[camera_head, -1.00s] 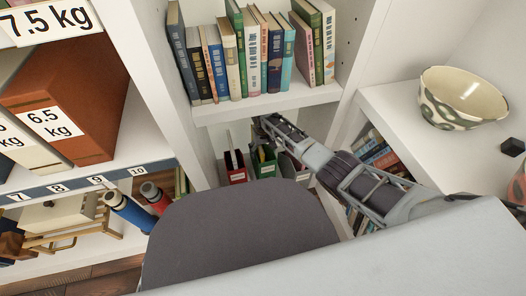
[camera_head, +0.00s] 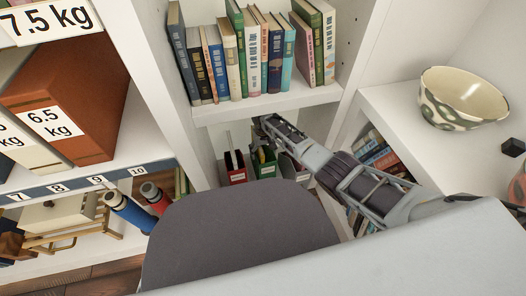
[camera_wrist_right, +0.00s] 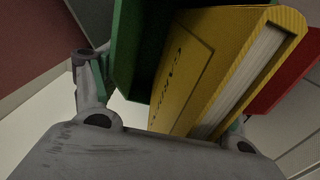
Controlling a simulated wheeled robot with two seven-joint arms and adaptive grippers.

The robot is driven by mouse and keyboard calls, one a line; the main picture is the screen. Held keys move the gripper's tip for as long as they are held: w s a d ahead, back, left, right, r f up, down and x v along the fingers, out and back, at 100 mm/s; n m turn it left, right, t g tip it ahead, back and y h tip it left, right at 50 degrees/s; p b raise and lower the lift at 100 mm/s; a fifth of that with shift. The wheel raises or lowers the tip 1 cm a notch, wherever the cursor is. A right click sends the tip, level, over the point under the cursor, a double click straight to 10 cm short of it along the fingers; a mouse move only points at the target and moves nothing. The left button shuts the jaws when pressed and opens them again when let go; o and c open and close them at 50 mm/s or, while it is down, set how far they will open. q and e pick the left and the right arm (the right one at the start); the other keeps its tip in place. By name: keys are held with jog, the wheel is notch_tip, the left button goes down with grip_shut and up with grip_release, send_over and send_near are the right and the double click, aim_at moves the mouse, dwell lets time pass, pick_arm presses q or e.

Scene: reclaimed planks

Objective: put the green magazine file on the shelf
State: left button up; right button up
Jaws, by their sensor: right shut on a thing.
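The green magazine file (camera_head: 264,167) stands in a lower shelf bay in the head view, between a red file and a grey one. In the right wrist view the green file (camera_wrist_right: 127,50) shows behind a yellow book (camera_wrist_right: 205,65) that sits in it. My right gripper (camera_head: 258,146) reaches into the bay from the right and is shut on the green file; its fingers show on either side in the wrist view. The file's lower part and the contact points are partly hidden. My left gripper is not in view.
The red file (camera_head: 235,168) stands just left of the green one, and the grey file (camera_head: 290,168) just right. A shelf board (camera_head: 266,104) with books is close above my right arm. A bowl (camera_head: 463,97) stands on the right shelf. Blue and red cylinders are at lower left.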

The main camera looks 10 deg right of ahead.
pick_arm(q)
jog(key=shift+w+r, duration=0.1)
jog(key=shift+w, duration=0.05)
pick_arm(e)
jog(key=o, duration=1.7)
jog(key=shift+f, duration=0.1)
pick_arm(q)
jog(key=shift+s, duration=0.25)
pick_arm(e)
jog(key=shift+r, duration=3.75)
